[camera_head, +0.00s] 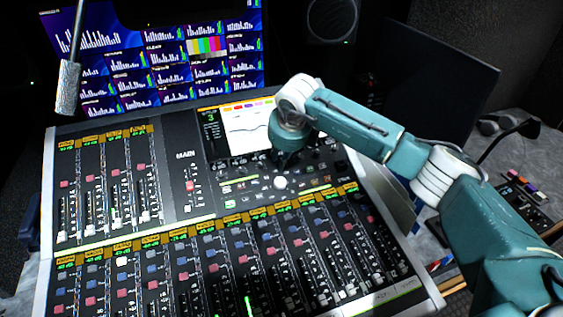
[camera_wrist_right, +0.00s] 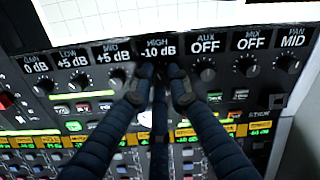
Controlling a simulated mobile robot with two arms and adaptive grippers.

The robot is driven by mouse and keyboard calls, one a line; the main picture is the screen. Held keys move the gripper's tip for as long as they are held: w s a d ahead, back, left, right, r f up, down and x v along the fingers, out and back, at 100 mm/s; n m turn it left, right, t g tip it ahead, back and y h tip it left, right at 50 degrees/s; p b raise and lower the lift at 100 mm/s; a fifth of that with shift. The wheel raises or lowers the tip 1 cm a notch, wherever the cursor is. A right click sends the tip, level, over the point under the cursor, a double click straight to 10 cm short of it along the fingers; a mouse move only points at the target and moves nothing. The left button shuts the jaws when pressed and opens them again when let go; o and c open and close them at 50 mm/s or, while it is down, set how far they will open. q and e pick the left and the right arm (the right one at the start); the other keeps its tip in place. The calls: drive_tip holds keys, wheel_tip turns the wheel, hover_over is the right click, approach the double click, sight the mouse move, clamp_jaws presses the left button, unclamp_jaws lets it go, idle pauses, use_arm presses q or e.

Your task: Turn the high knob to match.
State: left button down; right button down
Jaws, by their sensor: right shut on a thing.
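In the right wrist view, my right gripper (camera_wrist_right: 160,72) has its dark fingers closed around the high knob, under the label "HIGH -10 dB" (camera_wrist_right: 158,48). The fingers hide most of the knob, so its pointer cannot be read. The low knob (camera_wrist_right: 78,82) and mid knob (camera_wrist_right: 118,78) are to the left, both labelled +5 dB. In the head view, my right gripper (camera_head: 284,160) points down at the knob row below the console screen (camera_head: 248,128), which shows a curve. My left gripper is not in view.
The mixing console (camera_head: 170,232) has several faders and buttons below the knob row. A grey microphone (camera_head: 67,88) hangs at the upper left. Monitors (camera_head: 160,60) stand behind, and a dark screen (camera_head: 440,85) stands at the right behind my arm.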

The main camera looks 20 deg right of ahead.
drive_tip(key=shift+w+r+n+b, duration=0.15)
drive_tip(key=shift+n+b, duration=0.2)
drive_tip(key=shift+n, duration=0.15)
drive_tip(key=shift+r, duration=0.1)
drive_tip(key=c, duration=1.8)
unclamp_jaws()
drive_tip(key=shift+c, duration=0.2)
drive_tip(key=shift+o, duration=0.8)
drive_tip(key=v, duration=1.2)
